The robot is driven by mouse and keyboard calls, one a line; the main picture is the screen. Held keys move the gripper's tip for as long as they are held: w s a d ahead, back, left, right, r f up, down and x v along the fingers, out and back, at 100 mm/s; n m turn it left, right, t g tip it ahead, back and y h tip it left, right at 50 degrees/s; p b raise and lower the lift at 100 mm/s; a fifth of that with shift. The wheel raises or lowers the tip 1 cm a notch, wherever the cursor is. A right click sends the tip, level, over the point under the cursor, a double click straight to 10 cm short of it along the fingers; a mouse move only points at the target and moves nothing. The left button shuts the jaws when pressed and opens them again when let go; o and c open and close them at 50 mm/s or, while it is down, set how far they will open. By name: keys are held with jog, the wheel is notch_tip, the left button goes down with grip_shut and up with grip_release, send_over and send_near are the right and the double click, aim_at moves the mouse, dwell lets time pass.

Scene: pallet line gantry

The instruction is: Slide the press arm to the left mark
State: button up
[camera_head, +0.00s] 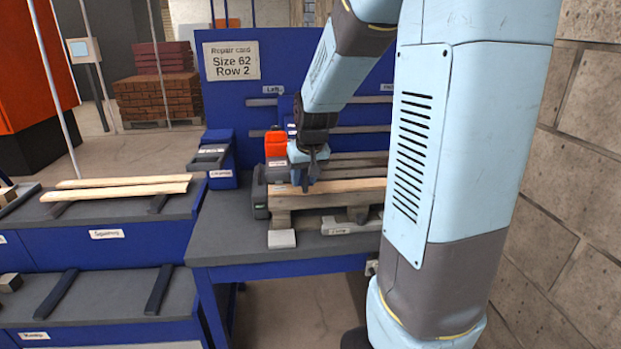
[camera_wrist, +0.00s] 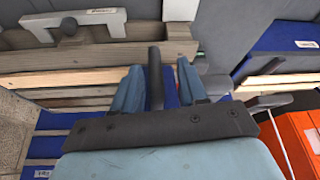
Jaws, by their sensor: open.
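My gripper (camera_head: 310,185) is over the left part of a wooden pallet (camera_head: 345,185) on the blue bench. In the wrist view its two blue fingers (camera_wrist: 158,90) are apart. A dark upright bar (camera_wrist: 155,75), perhaps the press arm's handle, stands between them; I cannot tell whether they touch it. In the head view my arm hides much of the press. The label reading Left (camera_head: 273,90) is on the blue backboard, above a grey rail (camera_head: 262,130). Another label (camera_head: 386,87) at the right is partly hidden by my arm.
A red-orange bin (camera_head: 276,143) stands left of my gripper, with a blue labelled box (camera_head: 212,160) further left. A white block (camera_head: 281,238) and a grey labelled bracket (camera_head: 350,226) lie at the bench front. Boards (camera_head: 120,188) lie on the left bench. A block wall is at right.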

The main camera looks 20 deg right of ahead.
jog(key=v, duration=1.2)
jog(key=shift+s+r, duration=0.25)
jog(key=shift+r, duration=0.05)
jog(key=shift+a, duration=0.1)
